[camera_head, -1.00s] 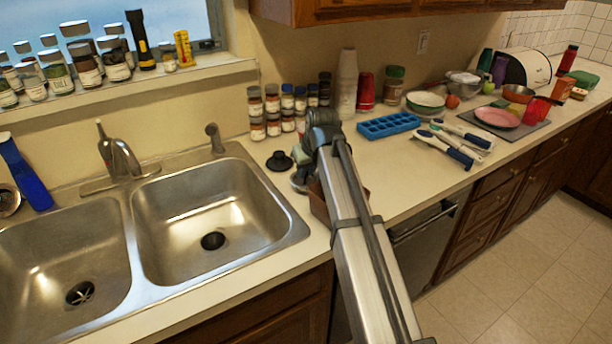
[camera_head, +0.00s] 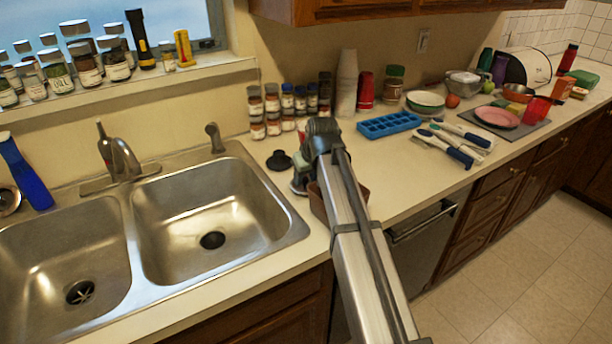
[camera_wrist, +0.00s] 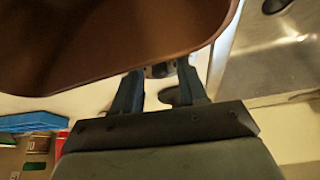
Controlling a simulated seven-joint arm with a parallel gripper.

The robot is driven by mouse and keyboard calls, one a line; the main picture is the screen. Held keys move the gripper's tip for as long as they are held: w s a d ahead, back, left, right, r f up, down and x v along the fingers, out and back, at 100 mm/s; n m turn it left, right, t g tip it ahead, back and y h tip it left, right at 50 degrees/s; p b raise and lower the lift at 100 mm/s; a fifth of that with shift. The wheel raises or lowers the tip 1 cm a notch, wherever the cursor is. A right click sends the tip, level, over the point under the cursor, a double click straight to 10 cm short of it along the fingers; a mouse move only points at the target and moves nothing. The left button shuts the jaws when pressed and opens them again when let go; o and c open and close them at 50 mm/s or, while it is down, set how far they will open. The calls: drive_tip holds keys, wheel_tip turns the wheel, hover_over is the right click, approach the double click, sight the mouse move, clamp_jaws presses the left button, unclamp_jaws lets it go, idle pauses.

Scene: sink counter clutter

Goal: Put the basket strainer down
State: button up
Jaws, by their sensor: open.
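My gripper (camera_wrist: 158,85) is open, low over the counter right of the sink. In the head view my arm largely hides it; part of it shows at the arm's end (camera_head: 302,182). A small grey and dark thing (camera_wrist: 160,70), which may be the basket strainer, shows between and just beyond the fingertips in the wrist view. I cannot tell whether it touches a finger. A strainer-like insert (camera_head: 80,292) also sits in the left sink's drain.
A brown container (camera_wrist: 90,45) is close beside my fingers, and its edge shows behind my arm (camera_head: 318,205). Spice jars (camera_head: 272,110) stand behind. A blue ice tray (camera_head: 388,125) lies to the right.

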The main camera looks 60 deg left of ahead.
drive_tip(key=v, duration=1.2)
drive_tip(key=shift+r, duration=0.15)
idle(0.3)
